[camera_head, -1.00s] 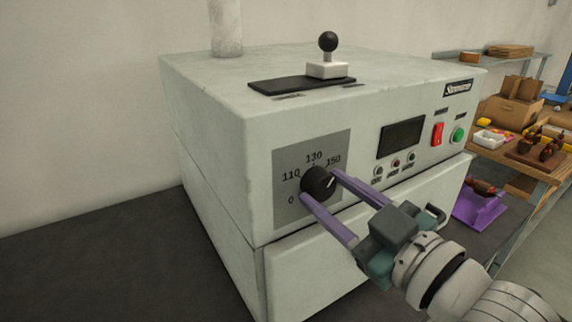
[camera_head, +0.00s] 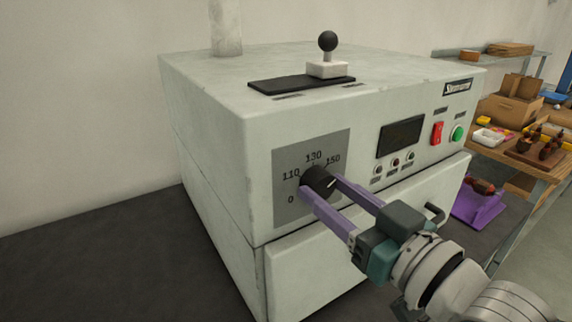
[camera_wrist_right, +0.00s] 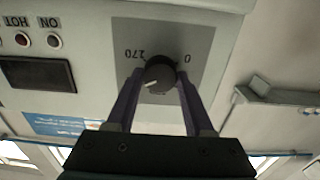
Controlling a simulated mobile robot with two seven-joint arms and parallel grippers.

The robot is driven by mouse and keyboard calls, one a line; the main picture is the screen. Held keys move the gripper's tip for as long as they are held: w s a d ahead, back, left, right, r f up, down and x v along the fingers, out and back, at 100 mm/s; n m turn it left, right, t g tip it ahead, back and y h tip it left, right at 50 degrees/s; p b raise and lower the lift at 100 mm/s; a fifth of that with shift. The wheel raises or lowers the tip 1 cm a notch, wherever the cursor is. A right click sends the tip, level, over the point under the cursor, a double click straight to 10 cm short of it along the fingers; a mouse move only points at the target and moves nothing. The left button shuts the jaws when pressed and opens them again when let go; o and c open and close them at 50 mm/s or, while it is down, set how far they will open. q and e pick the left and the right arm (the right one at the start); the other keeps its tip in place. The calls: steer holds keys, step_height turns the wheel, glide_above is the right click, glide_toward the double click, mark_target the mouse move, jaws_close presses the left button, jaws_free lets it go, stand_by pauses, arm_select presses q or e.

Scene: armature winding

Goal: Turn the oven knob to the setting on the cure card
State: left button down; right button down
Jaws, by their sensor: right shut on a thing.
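The black oven knob (camera_head: 319,182) sits on a grey dial plate (camera_head: 290,155) on the front of the pale oven (camera_head: 210,100). The plate reads 0, 110, 130 and 150 in the head view; the wrist view shows 0 and 170. The knob's white pointer mark aims to the upper right, near the 150 side. My right gripper (camera_head: 320,187) has its two purple fingers on either side of the knob, shut on it. The knob also shows between the fingers in the right wrist view (camera_wrist_right: 159,75). I see no cure card that I can make out. My left gripper is out of view.
The oven front has a dark display (camera_head: 401,137), a red switch (camera_head: 437,133) and a green button (camera_head: 457,134). A black ball-topped lever (camera_head: 328,42) stands on top.

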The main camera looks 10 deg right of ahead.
steer(key=shift+c, duration=1.4)
jaws_free()
steer(key=shift+s, duration=0.1)
steer(key=v, duration=0.9)
steer(key=shift+s+d+b, duration=0.15)
steer(key=shift+s+b, duration=0.15)
steer(key=shift+s, duration=0.05)
